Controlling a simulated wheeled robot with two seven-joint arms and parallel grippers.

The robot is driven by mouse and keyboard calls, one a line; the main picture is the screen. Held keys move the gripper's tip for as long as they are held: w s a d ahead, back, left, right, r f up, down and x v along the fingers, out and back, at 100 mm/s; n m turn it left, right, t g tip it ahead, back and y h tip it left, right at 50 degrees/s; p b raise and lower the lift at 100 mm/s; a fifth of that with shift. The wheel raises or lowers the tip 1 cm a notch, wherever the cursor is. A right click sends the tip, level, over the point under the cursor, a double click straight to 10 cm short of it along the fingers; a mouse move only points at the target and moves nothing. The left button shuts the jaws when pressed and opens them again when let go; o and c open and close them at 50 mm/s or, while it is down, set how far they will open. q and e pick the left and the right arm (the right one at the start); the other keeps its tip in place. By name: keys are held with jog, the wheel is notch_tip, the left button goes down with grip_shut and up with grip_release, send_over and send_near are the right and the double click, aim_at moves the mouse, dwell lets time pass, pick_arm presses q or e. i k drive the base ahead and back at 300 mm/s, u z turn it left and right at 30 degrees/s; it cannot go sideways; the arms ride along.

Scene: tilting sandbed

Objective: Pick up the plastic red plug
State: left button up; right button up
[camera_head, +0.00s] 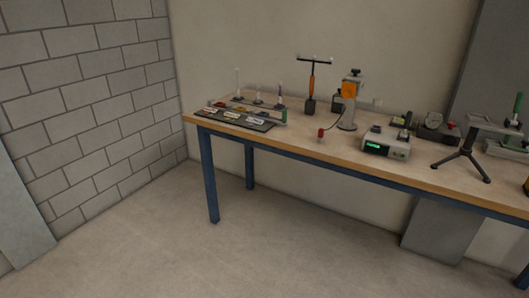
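A small red piece (320,132), which looks like the red plug, is at the front part of the wooden table (290,136), left of an upright grey device with an orange part (348,100). A thin line seems to run from it towards that device. It is too small to tell its exact shape or whether it stands on the tabletop. Neither of my grippers is in view.
A dark tray (262,125) with labelled pieces lies at the table's left end. A box with a green display (386,143) and a black tripod stand (464,156) are to the right. The floor (270,250) before the table is clear.

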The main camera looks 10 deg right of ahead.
aim_at(321, 132)
jog(key=u, duration=0.7)
jog(key=i, duration=2.05)
jog(key=z, duration=1)
